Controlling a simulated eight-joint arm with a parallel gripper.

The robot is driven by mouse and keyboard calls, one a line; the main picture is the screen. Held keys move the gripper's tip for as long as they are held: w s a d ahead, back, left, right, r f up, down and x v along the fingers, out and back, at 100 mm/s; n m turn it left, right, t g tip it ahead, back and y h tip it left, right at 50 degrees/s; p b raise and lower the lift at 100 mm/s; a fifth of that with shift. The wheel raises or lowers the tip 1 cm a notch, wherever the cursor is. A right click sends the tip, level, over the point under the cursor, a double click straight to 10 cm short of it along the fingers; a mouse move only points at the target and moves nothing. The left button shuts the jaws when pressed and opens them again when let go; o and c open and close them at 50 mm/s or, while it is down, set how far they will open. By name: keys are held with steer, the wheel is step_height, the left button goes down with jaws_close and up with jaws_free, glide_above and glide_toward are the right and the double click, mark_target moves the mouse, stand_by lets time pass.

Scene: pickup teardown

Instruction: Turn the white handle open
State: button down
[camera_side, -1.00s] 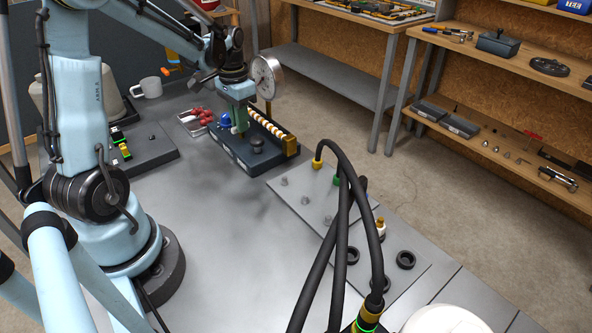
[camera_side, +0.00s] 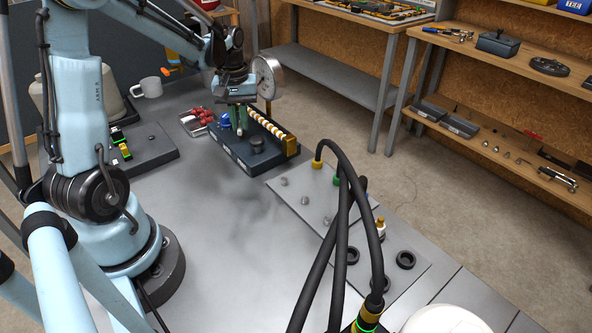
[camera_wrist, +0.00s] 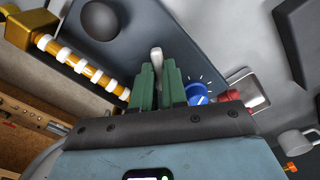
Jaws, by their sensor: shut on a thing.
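The white handle (camera_wrist: 156,54) sticks out between the green fingertips in the wrist view, on a dark panel. My gripper (camera_wrist: 157,75) is shut on it, one finger on each side. In the side view my gripper (camera_side: 241,122) points down at the dark block (camera_side: 228,152), and its fingers mostly hide the handle there. A blue knob (camera_wrist: 197,93) with white marks around it sits just right of the fingers in the wrist view; it also shows in the side view (camera_side: 225,120).
A white-banded gold pipe (camera_side: 266,122) runs along the block's far edge to a gold end piece (camera_side: 291,146). A dark round knob (camera_side: 257,143) stands nearby. A round gauge (camera_side: 268,77) stands behind my gripper. Red items (camera_side: 200,118) lie left of the block. Black hoses (camera_side: 345,210) arch at the front.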

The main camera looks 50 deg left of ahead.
mark_target(240, 125)
steer(key=n, duration=0.7)
stand_by(0.6)
steer(key=c, duration=1.2)
jaws_free()
steer(key=shift+o, duration=0.2)
step_height(240, 125, up, 12)
